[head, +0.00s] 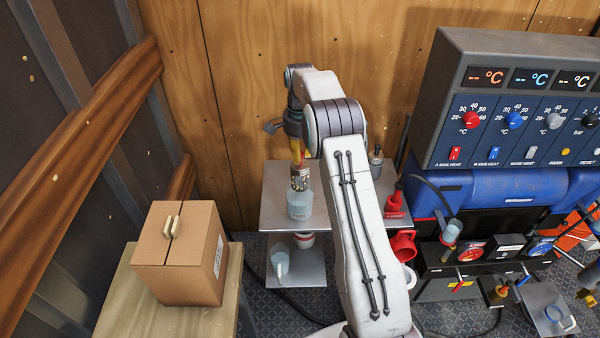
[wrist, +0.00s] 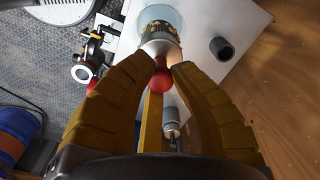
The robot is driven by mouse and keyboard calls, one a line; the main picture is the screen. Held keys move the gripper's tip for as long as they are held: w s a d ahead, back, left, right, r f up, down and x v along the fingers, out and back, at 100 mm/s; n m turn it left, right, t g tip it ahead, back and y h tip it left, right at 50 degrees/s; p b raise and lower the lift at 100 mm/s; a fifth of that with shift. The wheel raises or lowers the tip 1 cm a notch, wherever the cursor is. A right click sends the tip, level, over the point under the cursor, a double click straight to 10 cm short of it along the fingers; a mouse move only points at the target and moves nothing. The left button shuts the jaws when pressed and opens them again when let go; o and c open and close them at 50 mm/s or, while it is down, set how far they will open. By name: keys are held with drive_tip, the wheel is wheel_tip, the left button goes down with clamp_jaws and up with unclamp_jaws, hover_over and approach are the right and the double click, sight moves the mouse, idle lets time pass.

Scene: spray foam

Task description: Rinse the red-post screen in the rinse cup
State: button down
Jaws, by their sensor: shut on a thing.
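My gripper (wrist: 162,68) is shut on the red post (wrist: 161,82) of the screen. The screen (wrist: 157,38) is a metal cylinder with a pale cone at its post end, and it points away from my fingers. In the head view my gripper (head: 298,150) is above the screen (head: 300,179), which hangs upright. The rinse cup (head: 299,207) is a clear cup with pale blue liquid on the metal table, right below the screen. In the wrist view the cup's rim (wrist: 181,20) shows around the screen's far end. I cannot tell how deep the screen is in the liquid.
The metal table (head: 340,222) also holds a red container (head: 396,204) and a small grey bottle (head: 376,160). A clear mug (head: 280,262) stands on a lower shelf. A cardboard box (head: 180,255) is at the left, a control console (head: 520,100) at the right. A wooden wall is behind.

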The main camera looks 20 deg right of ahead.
sight(300, 175)
drive_tip(key=shift+f+b, duration=2.35)
drive_tip(key=shift+f, duration=1.9)
drive_tip(key=shift+f+b, duration=0.9)
drive_tip(key=shift+f, duration=0.55)
drive_tip(key=shift+r, duration=0.2)
drive_tip(key=shift+r+p, duration=1.25)
drive_tip(key=shift+r, duration=0.15)
drive_tip(key=shift+f, duration=0.2)
